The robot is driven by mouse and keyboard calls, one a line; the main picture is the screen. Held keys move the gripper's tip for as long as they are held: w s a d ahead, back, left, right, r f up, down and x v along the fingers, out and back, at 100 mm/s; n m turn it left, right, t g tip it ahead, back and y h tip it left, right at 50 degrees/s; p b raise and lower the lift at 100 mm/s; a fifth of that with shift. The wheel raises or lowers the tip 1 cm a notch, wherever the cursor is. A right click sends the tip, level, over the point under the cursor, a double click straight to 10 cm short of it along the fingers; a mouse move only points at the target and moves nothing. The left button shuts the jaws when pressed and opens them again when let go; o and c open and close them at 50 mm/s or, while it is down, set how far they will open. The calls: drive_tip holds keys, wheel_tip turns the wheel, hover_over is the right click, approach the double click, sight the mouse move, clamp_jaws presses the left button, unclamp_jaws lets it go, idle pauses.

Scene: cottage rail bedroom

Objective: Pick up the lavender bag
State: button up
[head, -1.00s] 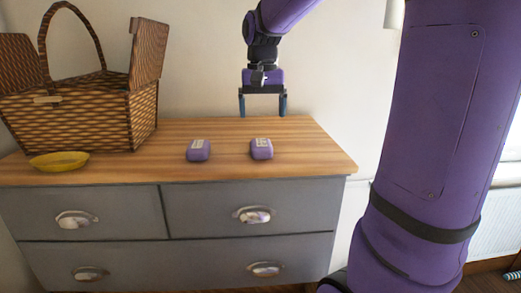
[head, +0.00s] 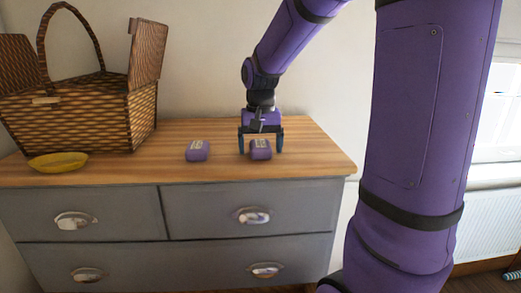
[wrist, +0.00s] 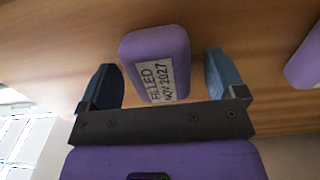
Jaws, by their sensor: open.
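Two small purple bags with white labels lie on the wooden dresser top (head: 110,172). The right bag (head: 261,154) sits between the fingers of my gripper (head: 261,143), which is open and lowered around it. In the wrist view this bag (wrist: 158,48) shows between the two blue fingers, with gaps on both sides. Its label reads "FILLED" and a line ending in "2027". The left bag (head: 197,151) stands apart, clear of my gripper. A part of it also shows at the right edge of the wrist view (wrist: 306,62).
A wicker basket (head: 75,115) with raised lids and a tall handle stands at the left of the dresser top. The wall is close behind. The dresser's right end is bare.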

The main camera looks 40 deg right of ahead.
drive_tip(key=c, duration=1)
drive_tip(key=shift+r, duration=0.1)
